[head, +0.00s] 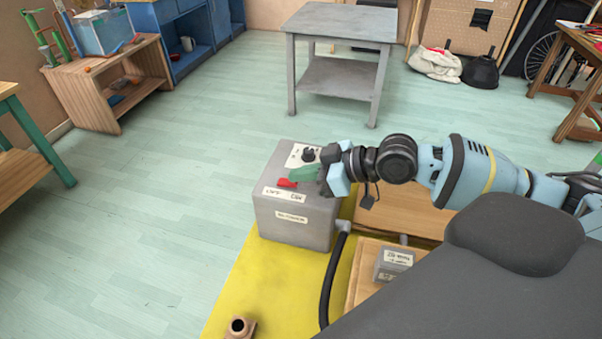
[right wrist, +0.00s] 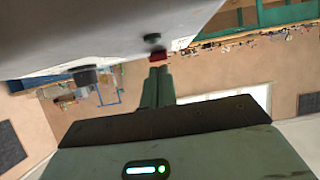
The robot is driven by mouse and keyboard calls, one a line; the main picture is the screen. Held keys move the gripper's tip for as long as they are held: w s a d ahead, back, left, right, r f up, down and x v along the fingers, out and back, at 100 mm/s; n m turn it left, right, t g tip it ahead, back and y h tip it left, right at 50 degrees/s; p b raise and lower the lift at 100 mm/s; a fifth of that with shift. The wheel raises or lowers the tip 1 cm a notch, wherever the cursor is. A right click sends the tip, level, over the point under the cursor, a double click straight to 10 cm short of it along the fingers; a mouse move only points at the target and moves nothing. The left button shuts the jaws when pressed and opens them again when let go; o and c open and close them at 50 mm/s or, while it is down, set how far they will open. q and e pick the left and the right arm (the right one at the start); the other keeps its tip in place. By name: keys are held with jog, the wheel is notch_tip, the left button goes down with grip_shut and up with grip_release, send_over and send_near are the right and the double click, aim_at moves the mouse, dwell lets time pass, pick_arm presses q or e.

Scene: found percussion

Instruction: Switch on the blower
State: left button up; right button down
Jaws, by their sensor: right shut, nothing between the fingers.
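The blower, a grey box (head: 293,228), stands on the yellow surface with a black knob (head: 308,154) on a white plate on top. A red switch lever (head: 286,183) lies on its top near the front labels. My right gripper (head: 298,174) is shut and empty over the box top, its green fingertips right beside the red lever. In the right wrist view the closed fingertips (right wrist: 158,72) point at the red lever (right wrist: 161,55); I cannot tell whether they touch it. The knob shows there too (right wrist: 85,76). My left gripper is out of view.
A black hose (head: 329,275) runs from the box's right side along the yellow surface (head: 248,285). A small labelled grey box (head: 393,263) sits on wood to the right. A small wooden block with a dark socket (head: 240,327) is at the front. A grey table (head: 338,23) stands behind.

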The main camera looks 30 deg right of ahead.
jog(key=shift+s+d+f, duration=0.15)
jog(key=shift+f, duration=0.55)
jog(key=shift+s, duration=0.1)
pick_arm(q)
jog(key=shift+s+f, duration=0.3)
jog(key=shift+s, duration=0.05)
pick_arm(e)
jog(key=shift+r, duration=0.1)
